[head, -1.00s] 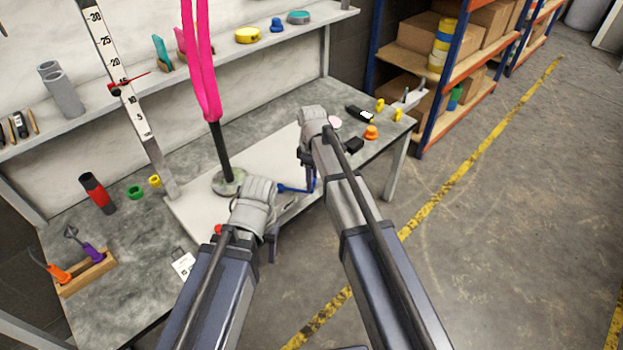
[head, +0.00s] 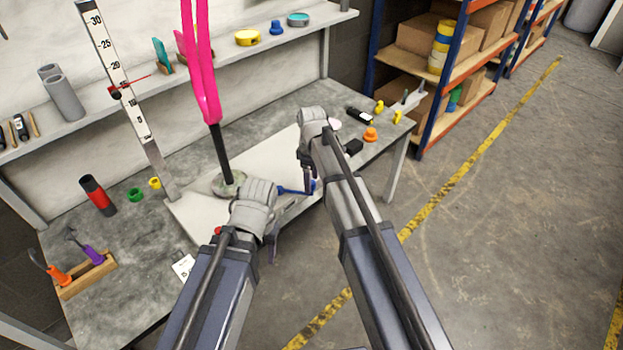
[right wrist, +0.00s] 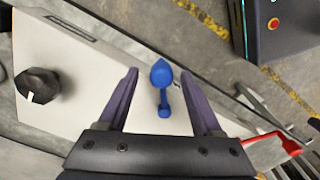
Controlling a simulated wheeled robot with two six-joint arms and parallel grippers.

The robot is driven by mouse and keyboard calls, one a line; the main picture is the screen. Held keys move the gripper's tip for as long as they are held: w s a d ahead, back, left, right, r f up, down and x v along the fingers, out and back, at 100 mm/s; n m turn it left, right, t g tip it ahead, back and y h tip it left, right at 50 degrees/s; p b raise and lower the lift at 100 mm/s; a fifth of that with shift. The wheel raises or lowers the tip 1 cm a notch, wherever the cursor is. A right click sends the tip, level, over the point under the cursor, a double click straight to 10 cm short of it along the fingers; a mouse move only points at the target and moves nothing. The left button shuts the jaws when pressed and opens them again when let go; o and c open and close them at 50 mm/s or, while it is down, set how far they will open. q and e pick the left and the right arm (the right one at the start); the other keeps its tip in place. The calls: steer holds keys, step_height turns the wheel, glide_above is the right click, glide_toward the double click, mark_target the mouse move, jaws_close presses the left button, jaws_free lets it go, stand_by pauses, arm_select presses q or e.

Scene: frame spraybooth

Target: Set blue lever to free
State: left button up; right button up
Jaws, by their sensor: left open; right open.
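The blue lever (head: 294,190) is at the front edge of the white panel (head: 200,222), partly behind my right gripper in the head view. In the right wrist view the blue lever (right wrist: 162,82) shows a rounded, pointed end and a thin stem running to a smaller end. My right gripper (head: 309,182) is open. In the right wrist view its fingers (right wrist: 160,78) stand on either side of the lever, with gaps on both sides. Contact and depth cannot be told. My left gripper (head: 272,243) is open and empty, left of the lever near the panel's front edge. Lever markings are not readable.
A black knob (right wrist: 38,85) sits on the panel, and a red handle (right wrist: 272,140) shows at right in the right wrist view. A dark pole with pink straps (head: 221,155) stands behind the grippers. Small items lie right of them. Floor in front is clear.

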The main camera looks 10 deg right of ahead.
step_height(320, 180, up, 8)
steer(key=p, duration=0.7)
steer(key=shift+f, duration=0.25)
arm_select(q)
step_height(320, 180, up, 7)
steer(key=shift+r, duration=0.2)
step_height(320, 180, up, 10)
steer(key=p, duration=1)
arm_select(e)
steer(key=s+a+r+m, duration=0.1)
steer(key=s+r+m, duration=0.2)
steer(key=s, duration=0.4)
steer(key=s+a+r+m, duration=0.1)
steer(key=s+r+m, duration=0.1)
steer(key=s, duration=0.6)
steer(key=s+a+r+m+h, duration=0.1)
steer(key=s+a+r+m, duration=0.1)
steer(key=s+r, duration=0.3)
steer(key=s+m, duration=0.1)
steer(key=s, duration=0.2)
steer(key=shift+s+m, duration=0.2)
steer(key=shift+m, duration=0.1)
